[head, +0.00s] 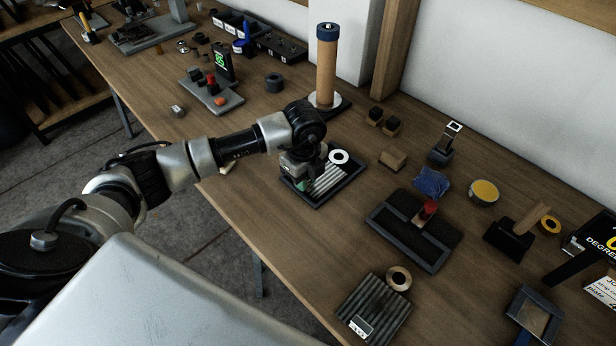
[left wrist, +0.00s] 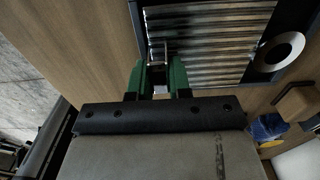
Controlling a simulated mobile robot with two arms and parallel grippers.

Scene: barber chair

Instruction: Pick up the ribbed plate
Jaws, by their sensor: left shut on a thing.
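The ribbed plate (head: 328,181) is a silvery panel with parallel ridges. It lies in a dark shallow tray (head: 319,206) near the table's left edge, partly hidden by my left gripper (head: 305,178). In the left wrist view, the ribbed plate (left wrist: 215,42) fills the upper middle. The green fingers of my left gripper (left wrist: 158,78) are shut at its near left edge, on a small metal part there. The exact contact is partly hidden. I cannot tell whether the plate is clear of the tray. My right gripper is not in view.
A white ring (head: 339,157) sits at the tray's far right corner. A tall brown cylinder (head: 326,70) stands behind. A dark tray with a red knob (head: 428,210) lies to the right. Another, darker ribbed panel (head: 372,308) lies at the front. Bare wood separates them.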

